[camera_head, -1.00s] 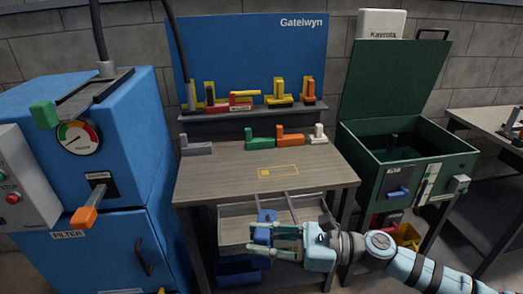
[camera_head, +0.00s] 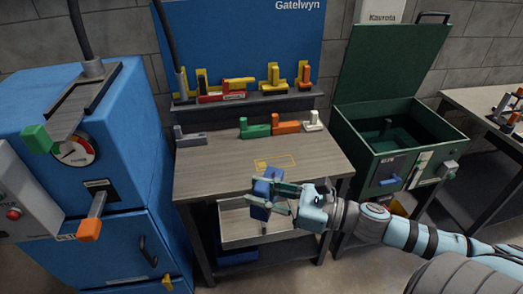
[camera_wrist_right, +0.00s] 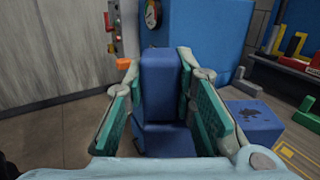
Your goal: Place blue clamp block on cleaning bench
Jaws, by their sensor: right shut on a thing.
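The blue clamp block (camera_head: 263,193) is held between the fingers of my right gripper (camera_head: 275,194), in front of the bench's front edge. In the right wrist view the clamp block (camera_wrist_right: 160,90) stands between the green finger pads of the gripper (camera_wrist_right: 165,105), its lower part wider than its upper part. The cleaning bench (camera_head: 215,165) has a wooden top with a yellow outlined rectangle (camera_head: 275,163) near its front middle. My left gripper is not in view.
Grey, green, orange and white blocks stand along the back of the bench top; the green block (camera_head: 255,129) is one. A shelf (camera_head: 240,103) behind holds more coloured pieces. An open drawer (camera_head: 235,225) lies below. A blue machine (camera_head: 120,140) is left, a green open box (camera_head: 375,145) right.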

